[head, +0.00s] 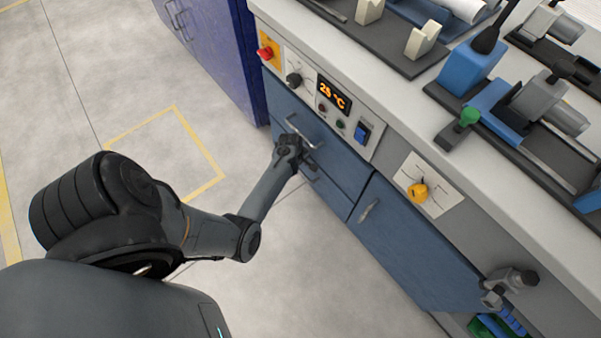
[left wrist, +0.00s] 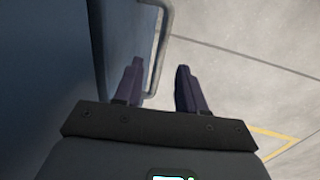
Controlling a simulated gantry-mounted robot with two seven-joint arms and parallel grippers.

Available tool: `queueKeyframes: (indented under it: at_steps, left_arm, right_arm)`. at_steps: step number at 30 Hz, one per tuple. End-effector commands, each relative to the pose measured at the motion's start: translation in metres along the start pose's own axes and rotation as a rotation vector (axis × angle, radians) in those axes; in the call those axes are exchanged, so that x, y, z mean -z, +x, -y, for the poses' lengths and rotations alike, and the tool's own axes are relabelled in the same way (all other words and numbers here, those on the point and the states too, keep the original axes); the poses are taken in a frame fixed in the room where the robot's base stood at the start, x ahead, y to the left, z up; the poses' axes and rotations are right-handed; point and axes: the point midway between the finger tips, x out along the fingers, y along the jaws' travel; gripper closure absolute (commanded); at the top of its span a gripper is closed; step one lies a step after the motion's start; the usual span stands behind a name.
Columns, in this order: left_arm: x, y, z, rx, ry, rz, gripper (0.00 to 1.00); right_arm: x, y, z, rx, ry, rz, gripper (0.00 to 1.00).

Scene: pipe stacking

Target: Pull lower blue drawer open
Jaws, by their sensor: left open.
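The blue drawers are in the bench front in the head view. The upper drawer (head: 276,98) has a curved metal handle (head: 296,128). The lower drawer (head: 332,195) is below it, its handle (head: 309,176) partly hidden by my gripper. Both drawers look closed. My left gripper (head: 303,155) is at the drawer fronts, between the two handles in the picture. In the left wrist view my left gripper (left wrist: 157,85) is open, with a metal handle bar (left wrist: 161,45) reaching between its fingers, nearer the left finger. I cannot tell which drawer this bar belongs to. My right gripper is not seen.
A control panel (head: 357,106) with a temperature display and red knob (head: 265,53) sits above the drawers. A blue cupboard door (head: 400,235) is to the right. The worktop (head: 350,48) carries clamps and tools. The floor (head: 300,280) before the drawers is clear.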

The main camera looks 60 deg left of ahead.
Motion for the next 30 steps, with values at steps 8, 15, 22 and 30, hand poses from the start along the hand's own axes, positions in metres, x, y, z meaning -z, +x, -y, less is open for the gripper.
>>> queueKeyframes:
  at_steps: [8,15,22,30]
  left_arm:
    - [0.0,0.037,0.0,-0.001,0.0,0.0,0.6]
    - [0.0,0.044,0.0,-0.001,0.001,0.0,0.6]
    - [0.0,0.044,0.0,0.0,0.001,0.0,0.6]
    - [0.0,0.044,0.0,0.0,0.001,0.0,0.97]
  right_arm:
    - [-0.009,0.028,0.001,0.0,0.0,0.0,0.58]
    - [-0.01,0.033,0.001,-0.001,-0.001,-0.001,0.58]
    - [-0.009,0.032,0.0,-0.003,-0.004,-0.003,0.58]
    - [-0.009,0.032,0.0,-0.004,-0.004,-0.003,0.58]
